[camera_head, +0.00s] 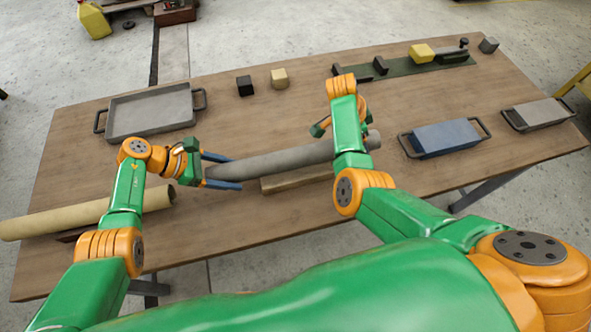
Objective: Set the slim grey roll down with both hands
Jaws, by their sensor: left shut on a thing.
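The slim grey roll (270,162) lies lengthwise across the middle of the table, its right end slightly farther back. My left gripper (221,171) is shut on its left end, with blue fingers on either side of it. My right gripper (319,129) is at the roll near its right end. My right arm hides most of that gripper and part of the roll, so its jaws cannot be read. A wooden strip (285,183) lies along the roll's near side. I cannot tell whether the roll touches it.
A thick beige roll (75,215) lies at the left edge, overhanging it. A grey tray (150,112) stands at the back left. Black (244,86) and beige (279,78) blocks sit behind. A blue tray (445,138) and a grey tray (538,113) stand right. The front middle is bare.

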